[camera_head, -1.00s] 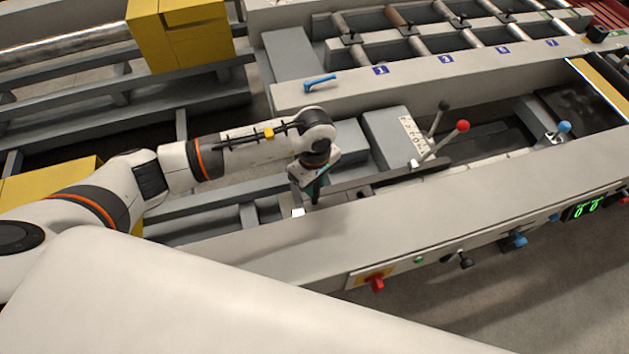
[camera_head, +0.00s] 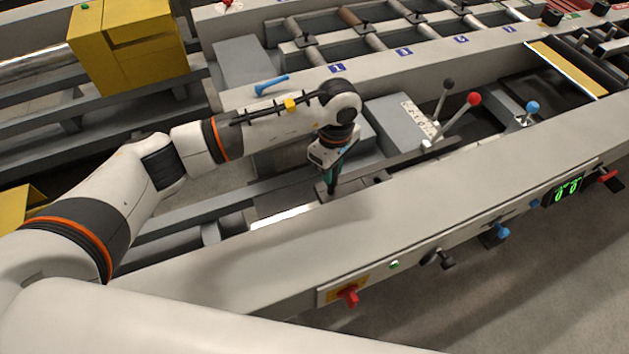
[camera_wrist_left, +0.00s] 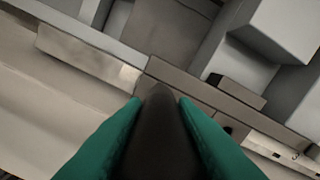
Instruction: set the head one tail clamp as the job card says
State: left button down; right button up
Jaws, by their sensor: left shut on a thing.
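My left gripper (camera_head: 328,188) reaches down over the near rail of the machine in the head view. Its green fingers are shut on a dark, tapered piece (camera_wrist_left: 160,135) in the left wrist view. Its lower end is hidden, and I cannot tell which part of the clamp it is. To the right stand a red-knobbed lever (camera_head: 474,99), a black-knobbed lever (camera_head: 448,84) and a blue-knobbed lever (camera_head: 532,106). A blue handle (camera_head: 272,85) lies on the rail behind my left arm. No job card is readable. My right gripper is not in view.
The near rail (camera_head: 420,200) carries a red switch (camera_head: 347,296), a blue knob (camera_head: 496,235) and a green-lit display (camera_head: 567,189). Blue number plates (camera_head: 404,52) mark the rail behind. A yellow box (camera_head: 130,45) stands at the back left. Grey floor lies in front.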

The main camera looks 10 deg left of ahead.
pick_arm(q)
jog(key=shift+w+d, duration=0.3)
jog(key=shift+d, duration=0.1)
jog(key=shift+s+a, duration=0.1)
jog(key=shift+a, duration=0.05)
jog(key=c, duration=1.4)
grip_release()
jog(key=shift+r, duration=0.1)
jog(key=shift+c, duration=0.2)
jog(key=shift+o, duration=1.4)
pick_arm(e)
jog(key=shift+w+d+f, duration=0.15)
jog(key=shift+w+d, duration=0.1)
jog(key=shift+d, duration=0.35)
pick_arm(q)
notch_tip(320, 180, up, 12)
jog(key=shift+f+b, duration=0.1)
jog(key=shift+b, duration=0.9)
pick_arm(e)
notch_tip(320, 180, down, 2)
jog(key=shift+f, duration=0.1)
